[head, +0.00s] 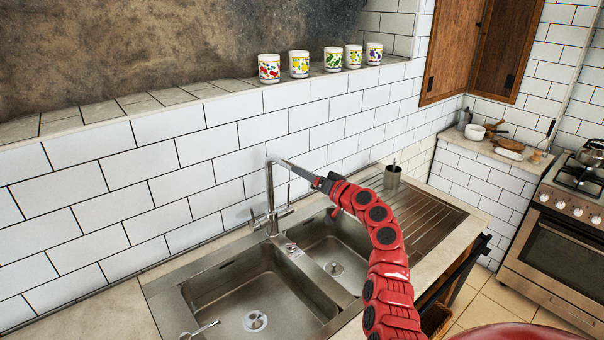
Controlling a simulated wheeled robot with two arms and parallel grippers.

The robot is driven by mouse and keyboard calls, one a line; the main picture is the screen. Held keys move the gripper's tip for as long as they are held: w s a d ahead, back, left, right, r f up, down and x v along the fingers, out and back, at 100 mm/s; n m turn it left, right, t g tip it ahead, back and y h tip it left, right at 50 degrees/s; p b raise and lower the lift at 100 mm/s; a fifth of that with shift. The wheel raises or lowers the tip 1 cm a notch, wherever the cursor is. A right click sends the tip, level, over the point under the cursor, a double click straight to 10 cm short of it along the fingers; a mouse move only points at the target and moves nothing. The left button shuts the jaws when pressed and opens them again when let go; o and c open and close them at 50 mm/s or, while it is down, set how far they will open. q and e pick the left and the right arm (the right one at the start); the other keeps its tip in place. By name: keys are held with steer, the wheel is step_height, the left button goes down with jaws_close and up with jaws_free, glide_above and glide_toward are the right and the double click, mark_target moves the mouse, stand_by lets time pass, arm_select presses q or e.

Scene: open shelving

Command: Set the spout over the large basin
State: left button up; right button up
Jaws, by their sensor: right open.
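The tap (271,200) is a tall chrome mixer that stands at the back of the sink, between the two basins, near the tiled wall. Its spout (278,159) leaves the top of the column toward the right, on the smaller basin's side. The large basin (215,286) is at the front left, empty, with a round drain. The smaller basin (345,240) is to its right. My right gripper (297,168) is open, its fingers pointing left at the spout's end; whether they touch it I cannot tell. My left gripper is not in view.
Several patterned mugs (299,64) stand on the ledge above. A stove (560,235) is at far right. The space above the large basin is clear.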

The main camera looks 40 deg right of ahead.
steer(key=shift+w+a, duration=0.15)
steer(key=shift+w, duration=0.7)
jaws_close()
stand_by(0.9)
